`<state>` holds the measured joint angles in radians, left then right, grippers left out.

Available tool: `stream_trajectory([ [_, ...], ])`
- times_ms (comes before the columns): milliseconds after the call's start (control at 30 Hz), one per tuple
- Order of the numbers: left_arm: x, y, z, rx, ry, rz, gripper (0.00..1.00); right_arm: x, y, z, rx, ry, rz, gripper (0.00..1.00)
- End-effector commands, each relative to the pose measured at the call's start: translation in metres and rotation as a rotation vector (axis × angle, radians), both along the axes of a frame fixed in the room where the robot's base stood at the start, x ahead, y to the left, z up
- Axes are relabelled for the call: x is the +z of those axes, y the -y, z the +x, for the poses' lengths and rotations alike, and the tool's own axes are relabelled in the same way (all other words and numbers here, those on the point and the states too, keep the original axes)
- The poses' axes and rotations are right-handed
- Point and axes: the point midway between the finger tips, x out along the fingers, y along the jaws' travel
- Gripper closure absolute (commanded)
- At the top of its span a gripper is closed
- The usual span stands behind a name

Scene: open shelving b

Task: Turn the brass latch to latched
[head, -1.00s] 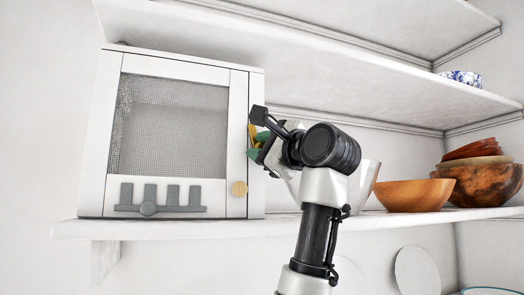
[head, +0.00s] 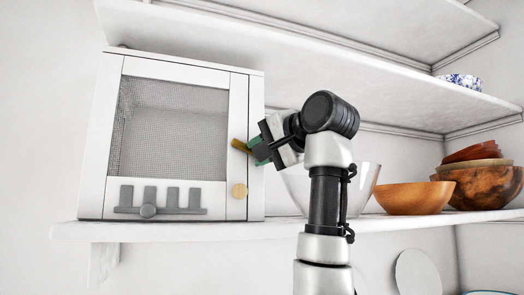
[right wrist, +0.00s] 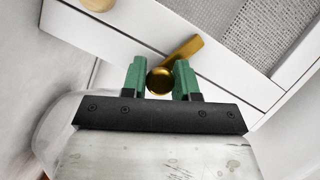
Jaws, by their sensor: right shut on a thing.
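The brass latch (head: 240,145) is on the right front frame of a white cabinet (head: 165,70) with a mesh door. In the head view its bar slants up to the left, toward the door's edge. My right gripper (head: 257,151) is at the latch, its green fingers partly hidden by its own body. In the right wrist view the latch's bar (right wrist: 184,52) runs up to the right from a round brass end. My right gripper (right wrist: 160,80) is shut on that round end, a green finger on each side. My left gripper is not in view.
A round wooden knob (head: 239,190) sits below the latch, and a grey bar with pegs (head: 160,210) is at the door's bottom. A glass bowl (head: 367,185) and wooden bowls (head: 414,196) stand to the right on the same shelf. Another shelf (head: 330,75) runs above.

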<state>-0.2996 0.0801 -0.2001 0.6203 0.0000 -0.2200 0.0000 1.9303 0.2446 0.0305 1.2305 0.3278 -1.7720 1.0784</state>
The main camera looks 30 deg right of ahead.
Motion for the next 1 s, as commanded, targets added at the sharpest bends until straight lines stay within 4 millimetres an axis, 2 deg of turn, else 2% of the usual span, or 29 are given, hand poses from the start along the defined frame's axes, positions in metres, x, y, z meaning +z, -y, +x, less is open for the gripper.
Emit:
stream_trajectory([
  [200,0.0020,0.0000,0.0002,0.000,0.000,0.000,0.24,-0.0011,0.0000,0.0006,0.000,-0.046,-0.170,0.94],
  [500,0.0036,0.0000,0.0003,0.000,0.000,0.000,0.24,-0.0025,-0.0002,0.0011,0.001,-0.085,-0.323,0.94],
  [1000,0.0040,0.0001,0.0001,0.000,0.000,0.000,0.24,-0.0033,-0.0002,0.0013,0.003,-0.099,-0.378,0.94],
])
